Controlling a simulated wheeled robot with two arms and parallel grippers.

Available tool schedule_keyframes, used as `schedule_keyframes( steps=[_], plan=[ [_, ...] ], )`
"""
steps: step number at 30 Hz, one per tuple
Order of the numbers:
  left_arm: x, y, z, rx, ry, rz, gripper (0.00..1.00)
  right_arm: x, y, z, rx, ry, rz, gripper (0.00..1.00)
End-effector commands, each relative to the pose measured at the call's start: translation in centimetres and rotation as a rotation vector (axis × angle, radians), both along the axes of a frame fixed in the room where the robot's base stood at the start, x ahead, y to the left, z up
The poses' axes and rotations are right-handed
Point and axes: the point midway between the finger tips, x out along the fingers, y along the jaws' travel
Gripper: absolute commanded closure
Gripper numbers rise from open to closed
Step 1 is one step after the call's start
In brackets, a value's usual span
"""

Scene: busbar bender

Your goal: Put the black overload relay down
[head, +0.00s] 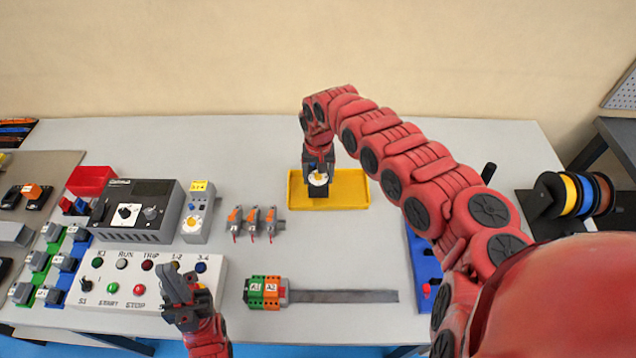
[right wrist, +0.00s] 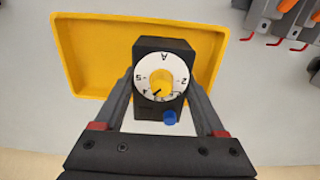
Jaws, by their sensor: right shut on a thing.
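The black overload relay (right wrist: 164,62) has a white dial with a yellow knob and a blue button. My right gripper (right wrist: 163,115) is shut on it, one finger along each side. In the head view the relay (head: 319,179) is at the yellow tray (head: 345,201), over its left part. I cannot tell whether the relay touches the tray floor. In the right wrist view the tray (right wrist: 85,50) lies behind the relay and looks otherwise empty. My left gripper (head: 180,290) is over the white button panel, and its fingers seem apart with nothing between them.
Left of the tray are several grey parts with orange tops (head: 252,220) and a grey module with a yellow dial (head: 197,212). A terminal block on a rail (head: 268,292) lies in front. A blue fixture (head: 424,262) stands right, partly behind my right arm. Bare table surrounds the tray.

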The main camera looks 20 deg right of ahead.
Motion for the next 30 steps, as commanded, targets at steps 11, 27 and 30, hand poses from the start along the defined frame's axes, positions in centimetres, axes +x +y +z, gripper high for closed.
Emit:
schedule_keyframes(
  steps=[11,27,30],
  plan=[
    [0.0,0.0,0.9,0.0,0.0,0.0,1.0,0.5,0.1,-2.6,-0.003,0.008,0.001,1.0],
    [0.0,0.0,0.8,0.0,0.0,0.0,1.0,0.6,-0.1,-4.0,-0.005,0.005,-0.001,0.17],
    [0.0,0.0,0.8,0.0,0.0,0.0,1.0,0.6,-0.1,-4.0,-0.005,0.005,-0.001,0.0]
  ],
)
